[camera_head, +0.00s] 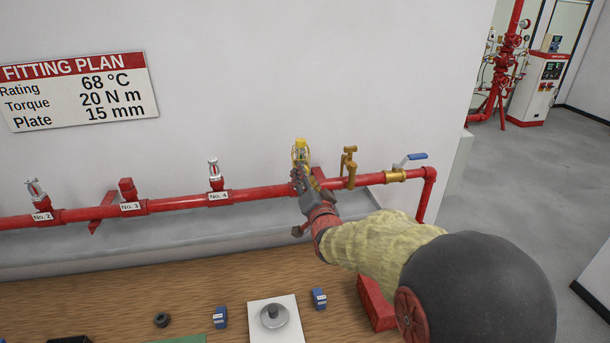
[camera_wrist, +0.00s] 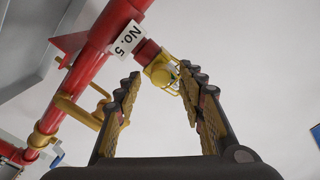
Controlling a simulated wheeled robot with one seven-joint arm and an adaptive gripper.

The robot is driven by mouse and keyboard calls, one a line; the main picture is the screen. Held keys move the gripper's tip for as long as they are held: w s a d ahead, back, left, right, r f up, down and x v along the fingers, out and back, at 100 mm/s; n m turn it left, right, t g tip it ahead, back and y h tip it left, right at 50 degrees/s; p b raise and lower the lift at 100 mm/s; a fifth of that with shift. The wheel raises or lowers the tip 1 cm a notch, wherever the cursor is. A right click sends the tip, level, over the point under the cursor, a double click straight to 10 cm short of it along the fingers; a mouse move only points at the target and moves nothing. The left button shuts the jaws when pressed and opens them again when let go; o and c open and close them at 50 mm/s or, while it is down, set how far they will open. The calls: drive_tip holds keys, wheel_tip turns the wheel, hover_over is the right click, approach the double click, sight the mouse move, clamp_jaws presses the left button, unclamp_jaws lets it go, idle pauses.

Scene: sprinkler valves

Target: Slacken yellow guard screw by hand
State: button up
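The yellow guard (camera_head: 300,148) sits on the sprinkler at the red pipe's right part. It also shows in the wrist view (camera_wrist: 161,72), beyond my fingertips, at the fitting with the "No. 5" label (camera_wrist: 129,39). Its screw is too small to make out. My gripper (camera_wrist: 160,75) is open and empty, its two fingers spread to either side of the guard as seen from the wrist. In the head view my gripper (camera_head: 303,180) is just in front of and below the guard and hides the fitting under it. I cannot tell whether it touches.
The red pipe (camera_head: 262,192) runs along the wall with sprinkler No. 4 (camera_head: 214,172) to the left. A brass valve (camera_head: 349,165) and a blue-handled valve (camera_head: 408,162) are close on the right. A wooden bench (camera_head: 110,295) with small parts lies below.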

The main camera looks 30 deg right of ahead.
drive_tip(key=shift+x, duration=0.9)
drive_tip(key=shift+c, duration=1.1)
drive_tip(key=c, duration=0.7)
clamp_jaws()
